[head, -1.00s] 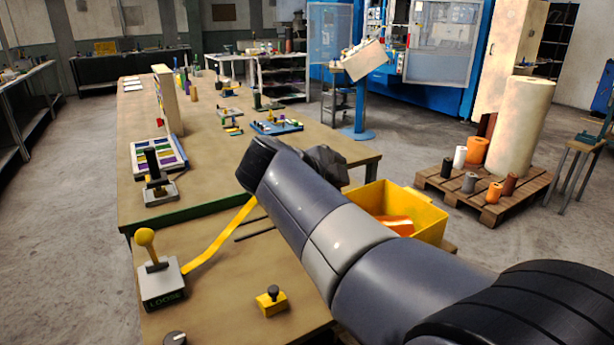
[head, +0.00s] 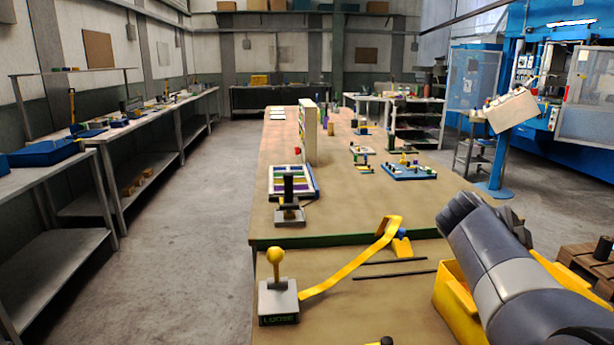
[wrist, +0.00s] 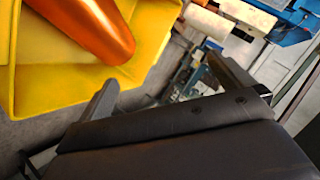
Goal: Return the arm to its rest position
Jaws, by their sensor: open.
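My arm (head: 510,275) enters the head view from the lower right, a grey bent link above the yellow bin (head: 452,304). My gripper is hidden in the head view. In the wrist view my gripper (wrist: 165,80) shows two dark fingers spread apart, with nothing between them. The yellow bin (wrist: 60,90) fills the upper left of that view, beside the left finger, with a shiny orange roll (wrist: 85,25) in it.
A bench (head: 350,230) runs ahead, carrying a yellow-knobbed lever box (head: 278,300) marked LOOSE, a yellow strap (head: 350,268), a black-handled lever (head: 289,205) and a colour tray (head: 292,181). A tilted panel on a blue post (head: 496,170) stands right. The left aisle is clear.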

